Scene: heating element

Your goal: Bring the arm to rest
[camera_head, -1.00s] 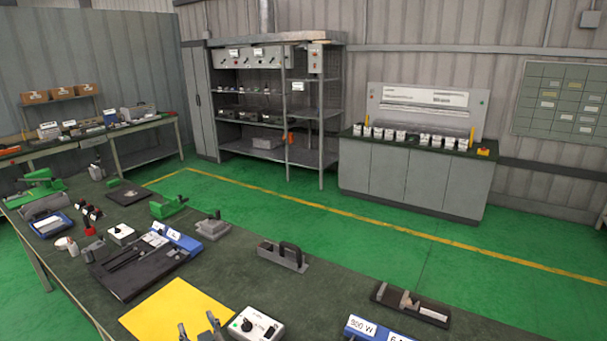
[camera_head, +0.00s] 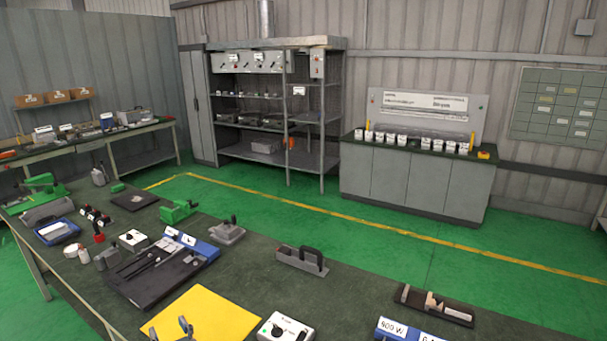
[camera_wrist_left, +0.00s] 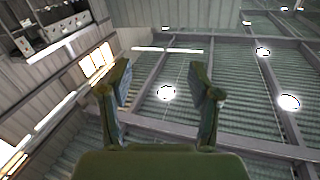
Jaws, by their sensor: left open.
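My left gripper (camera_head: 170,328) shows only its two fingertips at the bottom edge of the head view, in front of the yellow sheet (camera_head: 222,312). In the left wrist view the gripper (camera_wrist_left: 160,95) has its fingers wide apart with nothing between them. That camera looks up past the fingers at the roof (camera_wrist_left: 235,90) and its lamps. The left arm itself is out of the head view. My right gripper is not in view.
The dark green bench (camera_head: 345,300) carries a black tray of tools (camera_head: 140,290), a white control box (camera_head: 283,328), a grey block with a black handle (camera_head: 302,261) and a black fixture (camera_head: 436,305). Green floor lies between bench, shelf rack (camera_head: 263,160) and grey cabinet (camera_head: 412,195).

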